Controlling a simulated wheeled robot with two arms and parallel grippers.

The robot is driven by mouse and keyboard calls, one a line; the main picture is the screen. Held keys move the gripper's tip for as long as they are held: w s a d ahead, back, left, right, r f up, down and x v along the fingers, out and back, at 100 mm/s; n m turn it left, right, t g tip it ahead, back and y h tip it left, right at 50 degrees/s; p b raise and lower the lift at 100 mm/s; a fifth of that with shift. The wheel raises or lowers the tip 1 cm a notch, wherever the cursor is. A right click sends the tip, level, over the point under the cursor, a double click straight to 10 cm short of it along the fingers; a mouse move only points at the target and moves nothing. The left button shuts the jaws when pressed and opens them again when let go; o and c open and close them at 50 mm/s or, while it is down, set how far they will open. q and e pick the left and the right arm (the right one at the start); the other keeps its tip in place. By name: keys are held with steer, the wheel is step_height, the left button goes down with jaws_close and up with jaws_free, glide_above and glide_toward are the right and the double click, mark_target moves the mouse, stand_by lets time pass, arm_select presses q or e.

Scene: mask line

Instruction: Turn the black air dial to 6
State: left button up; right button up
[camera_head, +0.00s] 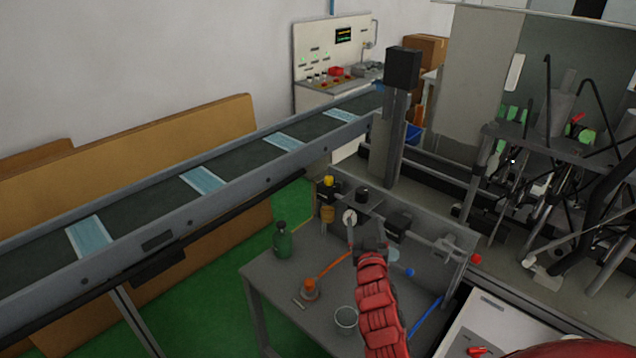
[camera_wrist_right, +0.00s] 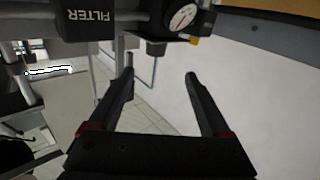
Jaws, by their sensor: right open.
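A black knob (camera_head: 362,193), which looks like the air dial, stands on the air unit at the back of the small grey table. The number it points to is too small to read. A round white gauge (camera_head: 349,216) sits just below it; a gauge (camera_wrist_right: 181,18) also shows at the top of the right wrist view, beside a black block marked FILTER (camera_wrist_right: 90,14). My right gripper (camera_head: 364,236) is in front of the air unit, below the knob. In the wrist view its fingers (camera_wrist_right: 158,78) are spread with nothing between them. My left gripper is not in view.
The table (camera_head: 265,290) holds a green bottle (camera_head: 283,240), an orange-topped item (camera_head: 310,288) and a clear cup (camera_head: 346,318). A yellow knob (camera_head: 328,181) is left of the black one. A conveyor (camera_head: 235,165) with blue masks runs behind; machinery (camera_head: 560,150) stands at right.

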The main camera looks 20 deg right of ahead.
steer(key=p, duration=0.3)
glide_toward(362, 189)
steer(key=x, duration=0.4)
steer(key=f+x, duration=0.1)
steer(key=x, duration=0.1)
steer(key=shift+d, duration=0.1)
steer(key=b+x, duration=0.1)
steer(key=x, duration=0.2)
steer(key=b+x, duration=0.2)
steer(key=shift+w+d+f, duration=0.2)
steer(key=shift+w, duration=0.15)
steer(key=shift+w+d+r, duration=0.15)
steer(key=shift+w, duration=0.3)
steer(key=shift+c, duration=0.4)
